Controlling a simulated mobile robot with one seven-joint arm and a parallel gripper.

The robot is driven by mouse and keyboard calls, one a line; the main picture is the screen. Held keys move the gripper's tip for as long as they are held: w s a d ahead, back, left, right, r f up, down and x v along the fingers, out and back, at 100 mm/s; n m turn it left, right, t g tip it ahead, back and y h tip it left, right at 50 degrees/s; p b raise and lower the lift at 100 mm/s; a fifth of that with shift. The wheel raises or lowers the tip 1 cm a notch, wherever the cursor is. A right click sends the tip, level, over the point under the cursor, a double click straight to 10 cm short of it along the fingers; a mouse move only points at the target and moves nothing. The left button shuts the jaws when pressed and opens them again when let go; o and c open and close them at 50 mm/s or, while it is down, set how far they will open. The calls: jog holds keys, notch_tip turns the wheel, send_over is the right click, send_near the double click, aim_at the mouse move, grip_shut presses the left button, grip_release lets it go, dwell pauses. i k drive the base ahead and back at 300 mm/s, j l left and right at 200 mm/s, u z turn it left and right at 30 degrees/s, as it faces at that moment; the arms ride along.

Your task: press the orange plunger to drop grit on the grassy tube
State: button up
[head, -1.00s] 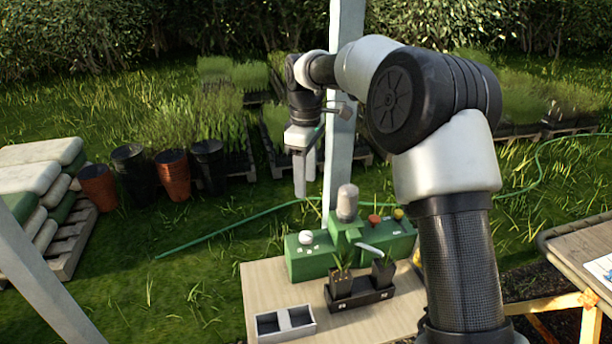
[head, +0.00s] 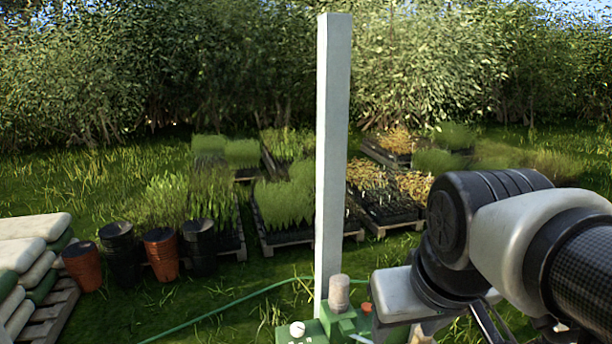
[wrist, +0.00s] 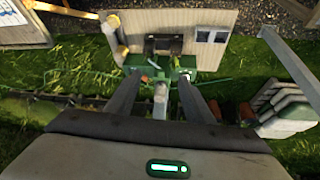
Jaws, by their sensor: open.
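The orange plunger (head: 366,308) shows at the bottom edge of the head view, on the green machine (head: 313,333) beside its capped hopper (head: 339,292). In the wrist view, a small orange spot on the green machine (wrist: 207,62) looks like the plunger (wrist: 145,78), near the left fingertip. The dark tube rack (wrist: 163,45) is beyond the machine; the grassy tube is not distinct there and is outside the head view.
The pale bench top (wrist: 185,20) carries a twin-cell tray (wrist: 211,36). A white post (head: 333,150) stands behind the machine in the head view. Stacked pots (head: 160,255) and sacks (head: 30,240) are at the left. A green hose (head: 230,311) crosses the grass.

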aim_at(365, 307)
jog(key=i+l, duration=0.1)
jog(key=l, duration=0.3)
jog(key=i+l, duration=0.1)
jog(key=l, duration=0.3)
jog(key=i+l, duration=0.1)
jog(key=l, duration=0.3)
jog(key=i+l, duration=0.1)
jog(key=l, duration=0.3)
jog(key=l+u, duration=0.1)
jog(key=u, duration=0.3)
jog(key=l+u, duration=0.1)
jog(key=u, duration=0.35)
jog(key=l+u, duration=0.1)
jog(key=u, duration=0.3)
jog(key=l+u, duration=0.1)
jog(key=u, duration=0.3)
